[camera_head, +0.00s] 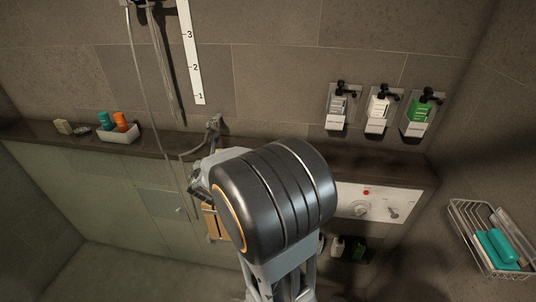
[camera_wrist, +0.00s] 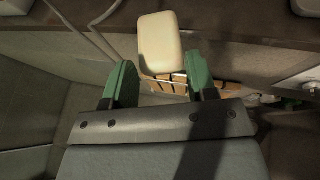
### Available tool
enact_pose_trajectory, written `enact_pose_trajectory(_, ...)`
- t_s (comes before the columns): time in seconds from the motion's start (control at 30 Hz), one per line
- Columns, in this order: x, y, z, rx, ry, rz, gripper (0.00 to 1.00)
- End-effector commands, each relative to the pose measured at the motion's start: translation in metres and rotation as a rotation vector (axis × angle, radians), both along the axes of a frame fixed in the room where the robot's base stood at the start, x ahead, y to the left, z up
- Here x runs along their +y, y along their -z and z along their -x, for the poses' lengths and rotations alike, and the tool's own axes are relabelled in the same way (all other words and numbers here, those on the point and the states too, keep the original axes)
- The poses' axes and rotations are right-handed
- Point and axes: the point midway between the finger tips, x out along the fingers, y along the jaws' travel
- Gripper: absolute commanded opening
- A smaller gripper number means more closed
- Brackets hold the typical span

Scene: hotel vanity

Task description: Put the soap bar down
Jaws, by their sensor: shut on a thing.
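A cream soap bar (camera_wrist: 159,42) stands between the two green fingers of my gripper (camera_wrist: 160,62) in the wrist view. My gripper is shut on its near end, and the far part sticks out beyond the fingertips. In the head view my dark wrist housing hides the soap bar and the fingertips. A slatted wooden piece (camera_wrist: 168,85) shows behind and below the soap bar in the wrist view. It also shows partly in the head view (camera_head: 213,221), left of my arm. I cannot tell whether the soap touches anything besides the fingers.
A dark ledge (camera_head: 165,140) runs along the tiled wall. A white tray (camera_head: 119,136) with orange and teal bottles stands on its left part, beside a small pale block (camera_head: 63,127). Several dispensers hang at right. A wire basket (camera_head: 484,240) holds teal items. A shower hose hangs left of my arm.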

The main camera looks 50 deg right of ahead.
Motion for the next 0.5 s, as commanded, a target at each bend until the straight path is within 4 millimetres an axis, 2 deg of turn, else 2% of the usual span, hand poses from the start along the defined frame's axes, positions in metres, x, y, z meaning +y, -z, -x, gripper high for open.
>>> enact_pose_trajectory(0.03, -0.026, -0.004, 0.014, -0.010, 0.062, 0.002, 0.27)
enact_pose_trajectory(0.2, -0.087, -0.028, 0.058, -0.011, 0.200, 0.004, 0.27)
enact_pose_trajectory(0.3, -0.110, -0.039, 0.080, -0.009, 0.252, 0.003, 0.27)
enact_pose_trajectory(0.4, -0.124, -0.048, 0.096, -0.006, 0.284, 0.004, 0.27)
enact_pose_trajectory(0.5, -0.132, -0.051, 0.101, -0.001, 0.299, 0.004, 0.27)
